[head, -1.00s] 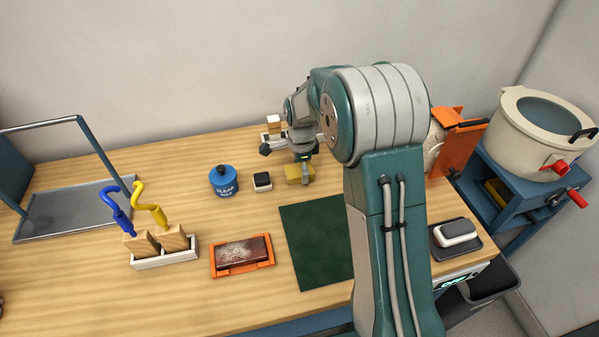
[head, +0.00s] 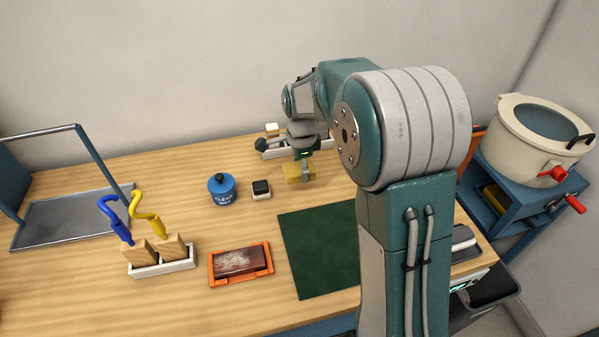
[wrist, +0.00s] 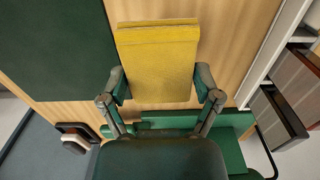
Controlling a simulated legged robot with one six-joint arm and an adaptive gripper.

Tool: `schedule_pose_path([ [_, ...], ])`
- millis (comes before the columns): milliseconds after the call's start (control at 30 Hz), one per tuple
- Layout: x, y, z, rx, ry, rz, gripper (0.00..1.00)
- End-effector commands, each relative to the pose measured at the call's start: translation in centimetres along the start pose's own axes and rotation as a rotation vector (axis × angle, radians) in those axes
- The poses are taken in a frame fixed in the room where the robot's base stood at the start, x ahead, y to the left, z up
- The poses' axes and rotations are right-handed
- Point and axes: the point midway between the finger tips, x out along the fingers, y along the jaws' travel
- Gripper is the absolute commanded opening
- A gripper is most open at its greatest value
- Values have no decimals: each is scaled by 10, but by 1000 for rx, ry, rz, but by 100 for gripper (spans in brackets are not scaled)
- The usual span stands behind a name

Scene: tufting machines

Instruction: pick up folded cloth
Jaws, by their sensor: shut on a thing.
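The folded cloth (head: 294,173) is yellow and flat, at the back of the wooden table behind the green mat. In the wrist view the cloth (wrist: 158,55) fills the space between the two fingers. My gripper (wrist: 161,82) is shut on its near end, one finger at each side. In the head view my gripper (head: 305,172) is small and partly covers the cloth's right part. I cannot tell for sure how far the cloth is above the table.
A blue tin (head: 222,190) and a small black-and-white block (head: 261,189) stand left of the cloth. The green mat (head: 318,250) lies in front. An orange holder (head: 240,264) and a tool rack (head: 163,268) stand front left.

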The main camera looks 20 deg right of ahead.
Motion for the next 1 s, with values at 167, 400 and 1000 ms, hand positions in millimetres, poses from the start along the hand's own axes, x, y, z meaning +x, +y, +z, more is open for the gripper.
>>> schedule_pose_path([
  [167, -33, 37, 6, -1, 0, 0, 49],
  [400, -54, 83, 12, -1, 0, -1, 49],
  [1000, -64, 110, 16, 0, 0, 2, 72],
])
